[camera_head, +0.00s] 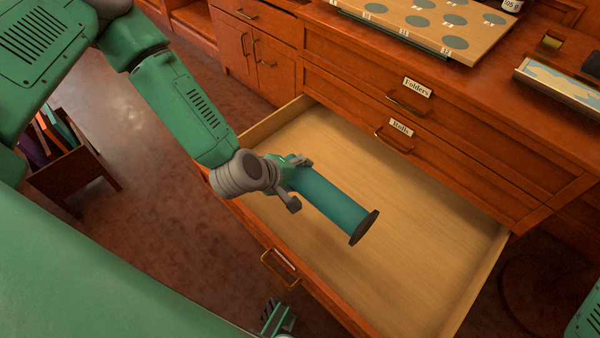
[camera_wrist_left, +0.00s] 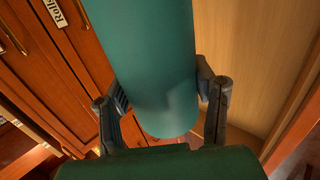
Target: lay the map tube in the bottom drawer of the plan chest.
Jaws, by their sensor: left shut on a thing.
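The map tube (camera_head: 328,200) is a teal cylinder with a dark end cap. My left gripper (camera_head: 291,182) is shut on it near its upper left end, and the tube slants down to the right over the open drawer. In the left wrist view the tube (camera_wrist_left: 155,60) lies between the two fingers (camera_wrist_left: 165,100). The bottom drawer (camera_head: 430,220) of the plan chest (camera_head: 470,150) is pulled out and its pale wooden floor is bare. The tube appears to be above that floor, not resting on it. Part of what seems to be my right gripper (camera_head: 278,318) shows at the bottom edge.
Closed drawers labelled Folders (camera_head: 417,87) and Rolls (camera_head: 401,127) sit above the open one. A board with grey-green discs (camera_head: 440,20) and a framed map (camera_head: 560,85) lie on the chest top. A wooden bin (camera_head: 75,170) stands on the floor at left.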

